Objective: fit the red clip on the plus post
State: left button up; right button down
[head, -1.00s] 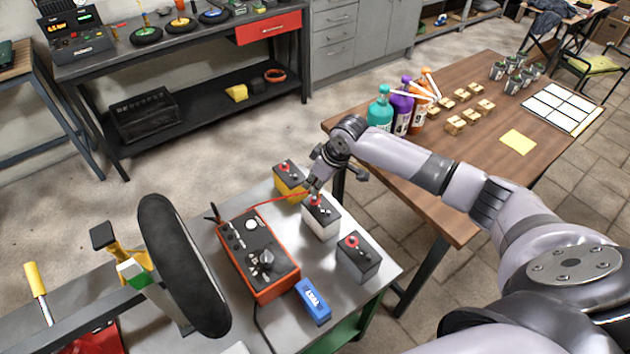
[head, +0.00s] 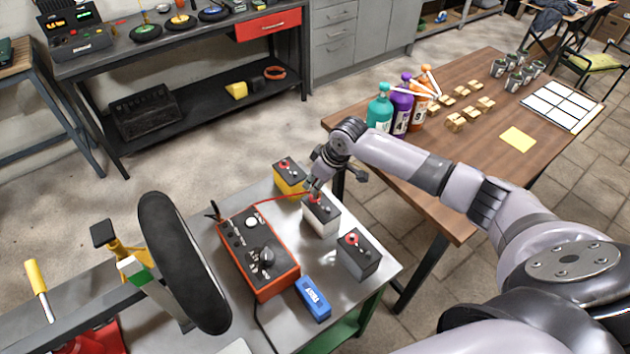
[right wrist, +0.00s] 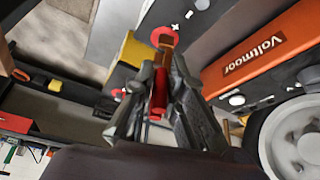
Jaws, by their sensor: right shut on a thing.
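My right gripper (head: 314,189) is over the white battery (head: 319,222), close above its red-marked post. In the right wrist view the gripper (right wrist: 160,92) is shut on the red clip (right wrist: 158,98). The clip's copper-coloured jaw (right wrist: 165,43) points at a red ring (right wrist: 158,32) on a battery top with a plus mark beside it. The jaw overlaps the ring in this view; I cannot tell whether it touches the post. A red cable (head: 275,199) runs from the orange charger (head: 283,287) to the clip. My left gripper is not in view.
A yellow battery (head: 288,183) stands behind the white one and a dark grey battery (head: 358,262) in front. A blue box (head: 313,299) lies beside the charger. A wheel (head: 180,262) stands to the left. A wooden table (head: 460,170) with bottles is on the right.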

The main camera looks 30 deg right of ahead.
jog(key=shift+f, duration=0.2)
jog(key=shift+f+p, duration=0.35)
jog(key=shift+p, duration=0.15)
dwell(0.9)
jog(key=c, duration=1.6)
grip_release()
jog(key=shift+o, duration=0.8)
jog(key=o, duration=0.4)
jog(key=shift+o, duration=0.2)
